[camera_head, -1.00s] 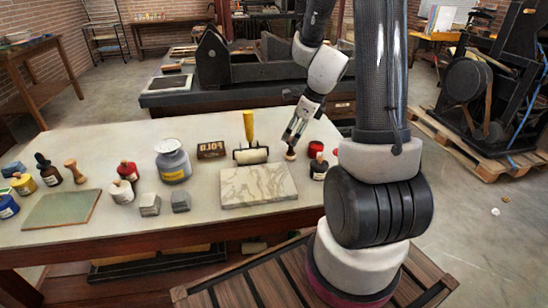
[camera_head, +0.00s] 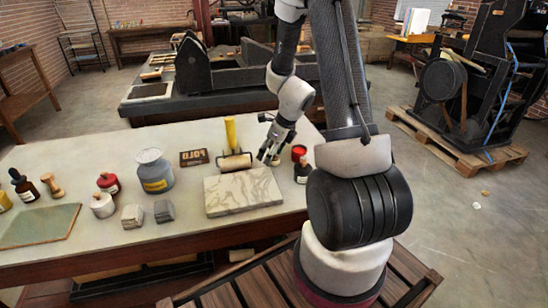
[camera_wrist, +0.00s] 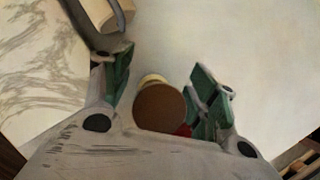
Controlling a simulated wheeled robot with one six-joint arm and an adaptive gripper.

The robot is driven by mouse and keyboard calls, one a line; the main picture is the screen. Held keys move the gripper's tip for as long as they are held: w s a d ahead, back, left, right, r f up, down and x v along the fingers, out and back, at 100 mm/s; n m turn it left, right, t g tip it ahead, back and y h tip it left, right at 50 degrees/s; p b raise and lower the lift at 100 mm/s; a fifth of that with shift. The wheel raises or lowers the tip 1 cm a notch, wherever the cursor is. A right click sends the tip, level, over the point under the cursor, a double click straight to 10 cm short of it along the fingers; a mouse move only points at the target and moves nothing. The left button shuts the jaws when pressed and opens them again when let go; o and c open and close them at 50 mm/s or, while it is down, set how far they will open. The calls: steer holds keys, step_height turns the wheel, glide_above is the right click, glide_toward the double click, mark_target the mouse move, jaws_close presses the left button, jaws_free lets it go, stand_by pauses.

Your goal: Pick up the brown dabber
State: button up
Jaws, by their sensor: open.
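The brown dabber (camera_wrist: 160,106) shows in the wrist view as a round brown top with a paler part behind it. In the head view my gripper (camera_head: 268,154) is low over the table, right of the roller, and the dabber (camera_head: 275,160) is mostly hidden by the fingers.
A marble slab (camera_head: 243,192) lies in front, and a roller with a yellow handle (camera_head: 231,132) stands left of my gripper. A dark bottle (camera_head: 302,172) and a red-lidded jar (camera_head: 299,152) are close on the right. Another wooden-handled dabber (camera_head: 53,186) stands far left.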

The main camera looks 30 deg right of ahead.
steer(key=c, duration=1.1)
